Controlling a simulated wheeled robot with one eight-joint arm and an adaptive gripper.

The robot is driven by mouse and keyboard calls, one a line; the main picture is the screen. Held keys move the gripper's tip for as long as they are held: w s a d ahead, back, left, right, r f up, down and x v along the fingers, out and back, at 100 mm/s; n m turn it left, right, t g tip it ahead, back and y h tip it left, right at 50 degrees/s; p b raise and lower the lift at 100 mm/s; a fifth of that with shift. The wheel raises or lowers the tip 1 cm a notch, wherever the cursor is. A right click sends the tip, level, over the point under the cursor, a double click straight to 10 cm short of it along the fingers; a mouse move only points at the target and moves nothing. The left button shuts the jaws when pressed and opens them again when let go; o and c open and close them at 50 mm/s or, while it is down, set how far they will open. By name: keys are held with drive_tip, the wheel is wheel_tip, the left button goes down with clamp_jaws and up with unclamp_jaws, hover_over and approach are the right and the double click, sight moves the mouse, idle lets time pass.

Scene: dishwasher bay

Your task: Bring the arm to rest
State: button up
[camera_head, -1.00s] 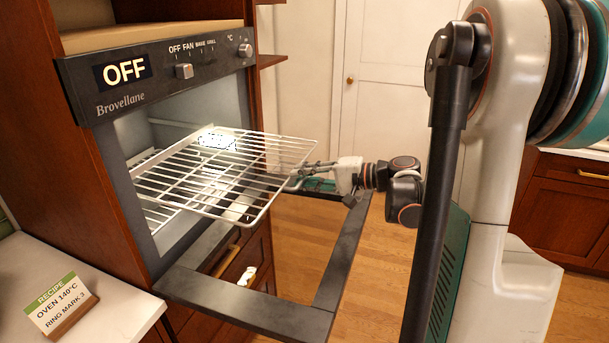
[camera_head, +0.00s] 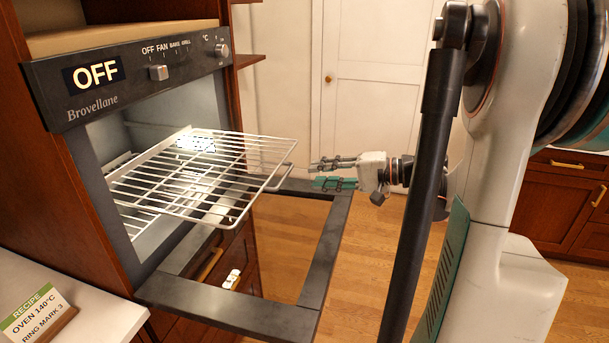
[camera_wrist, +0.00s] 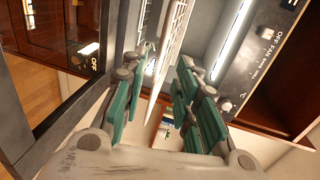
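My gripper (camera_head: 335,173) is at mid height to the right of the pulled-out wire rack (camera_head: 215,170), with a visible gap between its fingertips and the rack's edge. Its fingers are apart and nothing is between them. In the wrist view my gripper (camera_wrist: 165,85) shows two open fingers with green pads, and the rack (camera_wrist: 170,40) shows beyond them, edge-on. My arm rises from the gripper to the right side of the head view.
The oven (camera_head: 150,80) reads OFF. Its door (camera_head: 320,255) is folded down below the rack and gripper. A recipe card (camera_head: 35,315) stands on the counter (camera_head: 95,300) at lower left. Open wooden floor (camera_head: 370,270) lies right of the door.

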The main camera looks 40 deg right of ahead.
drive_tip(key=shift+v, duration=0.85)
